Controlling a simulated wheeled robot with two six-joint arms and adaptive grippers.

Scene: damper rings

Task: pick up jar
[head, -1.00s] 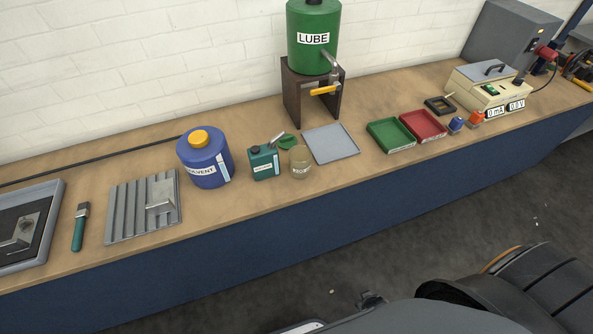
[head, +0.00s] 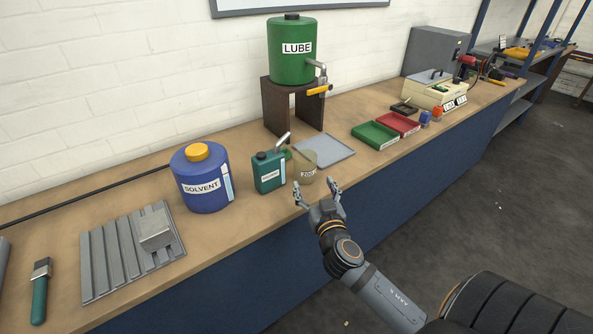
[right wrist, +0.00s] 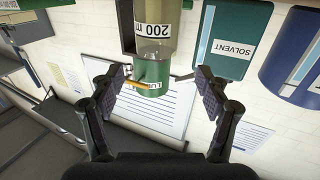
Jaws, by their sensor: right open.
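The jar (head: 306,167) is a small translucent olive container with a white label, standing on the bench near its front edge. In the right wrist view the jar (right wrist: 157,28) appears inverted at the top, its label reading "200 m" with the rest cut off. My right gripper (head: 317,190) is open and empty, just in front of the jar on the near side. In the right wrist view its fingers (right wrist: 158,85) are spread, with the jar ahead beyond the tips and not between them. My left gripper is not in view.
A teal solvent can (head: 268,172) with a spout stands close left of the jar, and a blue solvent drum (head: 205,190) beyond it. A grey tray (head: 325,150) lies behind right. A green lube tank (head: 291,60) sits on a stand. Green (head: 375,135) and red trays lie farther right.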

